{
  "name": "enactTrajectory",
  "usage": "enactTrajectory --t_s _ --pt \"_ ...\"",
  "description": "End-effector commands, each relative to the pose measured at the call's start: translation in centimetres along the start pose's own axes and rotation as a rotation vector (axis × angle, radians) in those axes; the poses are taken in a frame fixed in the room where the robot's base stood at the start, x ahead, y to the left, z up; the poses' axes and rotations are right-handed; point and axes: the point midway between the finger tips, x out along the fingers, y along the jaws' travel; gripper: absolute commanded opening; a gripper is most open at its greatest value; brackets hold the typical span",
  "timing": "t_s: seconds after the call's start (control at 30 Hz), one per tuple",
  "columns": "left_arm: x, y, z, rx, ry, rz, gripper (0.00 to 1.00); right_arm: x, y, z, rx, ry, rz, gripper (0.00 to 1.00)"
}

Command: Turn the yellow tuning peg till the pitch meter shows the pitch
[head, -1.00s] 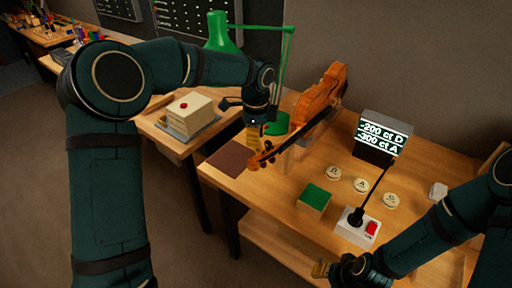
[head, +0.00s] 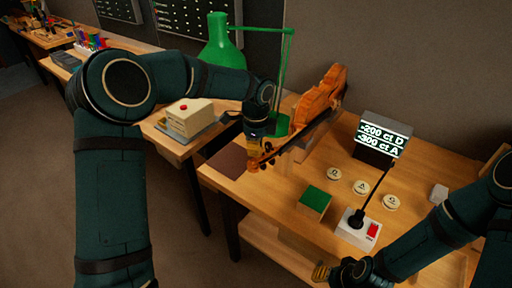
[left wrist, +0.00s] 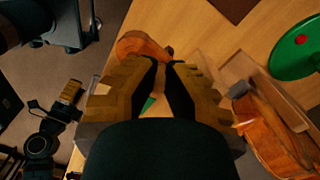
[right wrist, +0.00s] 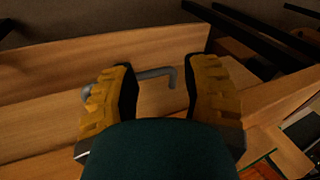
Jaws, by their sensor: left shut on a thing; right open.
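The violin (head: 322,95) is held tilted on the bench, with its scroll end (head: 253,166) toward the front left. My left gripper (head: 256,148) is at the pegbox from above. In the left wrist view its fingers (left wrist: 161,68) are closed together beside the scroll (left wrist: 140,45). What they grip is hidden between the fingertips, and I cannot make out the yellow peg. The pitch meter (head: 383,135) reads -200 ct D and -300 ct A. My right gripper (head: 322,271) is low by the bench's front edge. It is open and empty in the right wrist view (right wrist: 160,85).
A green lamp (head: 217,45) stands behind the violin. A green-topped block (head: 314,199), several round labelled buttons (head: 361,188) and a white box with a red switch (head: 358,230) sit on the bench. A cream box with a red button (head: 189,115) is on the left table.

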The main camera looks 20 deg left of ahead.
Motion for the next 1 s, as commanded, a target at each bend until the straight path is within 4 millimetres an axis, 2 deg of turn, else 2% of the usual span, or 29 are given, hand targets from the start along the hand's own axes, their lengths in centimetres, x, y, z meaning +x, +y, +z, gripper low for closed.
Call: enactTrajectory --t_s 0.13,0.4,0.73,0.77,0.8,1.0 --pt "0.09 0.11 -0.03 -0.047 -0.001 0.003 0.00 -0.06 -0.02 -0.03 0.000 0.001 0.000 0.47" --pt "0.13 0.29 -0.04 -0.247 -0.002 0.004 0.00 -0.21 -0.08 -0.12 0.001 0.003 0.000 0.47" --pt "0.21 0.31 -0.02 -0.268 -0.002 0.005 0.00 -0.20 -0.07 -0.12 0.001 0.003 0.000 0.47" --pt "0.21 0.30 -0.02 -0.268 -0.002 0.005 0.20 -0.20 -0.07 -0.13 0.001 0.003 0.000 0.47" --pt "0.21 0.30 -0.02 -0.268 -0.002 0.005 0.23 -0.20 -0.07 -0.12 0.001 0.003 0.000 0.47" --pt "0.13 0.26 -0.02 -0.267 -0.001 0.003 0.23 -0.20 -0.08 -0.12 0.001 0.002 0.000 0.47"
